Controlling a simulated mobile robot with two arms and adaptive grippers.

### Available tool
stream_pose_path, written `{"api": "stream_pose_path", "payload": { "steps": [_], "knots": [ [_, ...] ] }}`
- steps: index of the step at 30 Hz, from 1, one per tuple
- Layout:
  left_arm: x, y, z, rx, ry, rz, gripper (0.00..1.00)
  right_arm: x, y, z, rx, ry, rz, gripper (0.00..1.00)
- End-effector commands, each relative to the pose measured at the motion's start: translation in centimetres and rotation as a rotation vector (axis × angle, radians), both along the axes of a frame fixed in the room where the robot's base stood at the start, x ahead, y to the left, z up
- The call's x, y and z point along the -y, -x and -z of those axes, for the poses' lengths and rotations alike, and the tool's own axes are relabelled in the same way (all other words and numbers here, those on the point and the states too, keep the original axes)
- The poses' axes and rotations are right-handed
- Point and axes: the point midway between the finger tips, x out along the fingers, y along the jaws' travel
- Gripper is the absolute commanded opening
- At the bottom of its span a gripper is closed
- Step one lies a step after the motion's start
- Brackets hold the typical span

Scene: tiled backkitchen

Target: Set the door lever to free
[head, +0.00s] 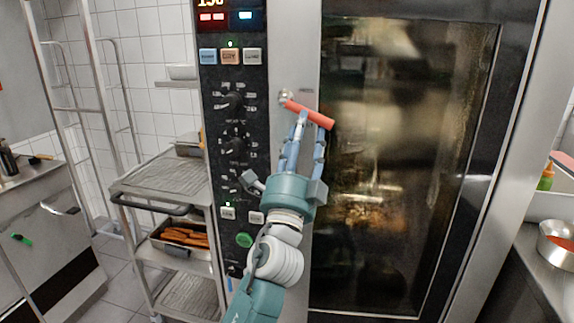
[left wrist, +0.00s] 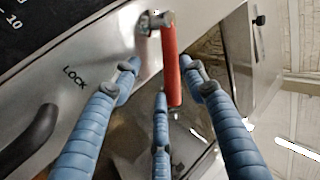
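The door lever (head: 308,113) is a red handle on a metal pivot on the oven's door frame. In the head view it points right and slightly down from the pivot. My left gripper (head: 309,137) is at the lever, its blue fingers reaching up to it from below. In the left wrist view the red lever (left wrist: 170,65) lies between the spread fingers of the gripper (left wrist: 159,74). The fingers look open, with gaps at the sides; whether one touches the lever I cannot tell. The word LOCK shows on the metal left of the lever. My right gripper is not in view.
The oven's control panel (head: 232,130) with knobs and lit buttons is left of the lever. The dark glass oven door (head: 400,180) is right of it. A steel rack (head: 165,178) with a tray of carrots (head: 183,238) stands left. A counter with a bowl (head: 556,246) is at far right.

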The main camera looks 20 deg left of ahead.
Motion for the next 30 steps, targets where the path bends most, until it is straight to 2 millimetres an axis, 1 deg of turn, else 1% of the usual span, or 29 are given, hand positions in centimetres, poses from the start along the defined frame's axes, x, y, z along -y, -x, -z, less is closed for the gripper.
{"api": "stream_pose_path", "payload": {
  "steps": [24,30],
  "knots": [
    [-1.3,4.8,3.0,0.0,-0.003,-0.002,0.43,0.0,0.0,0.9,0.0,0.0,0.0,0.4],
    [-1.6,6.0,3.8,0.0,-0.002,-0.002,0.43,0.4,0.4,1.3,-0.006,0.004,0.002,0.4]
  ]
}}
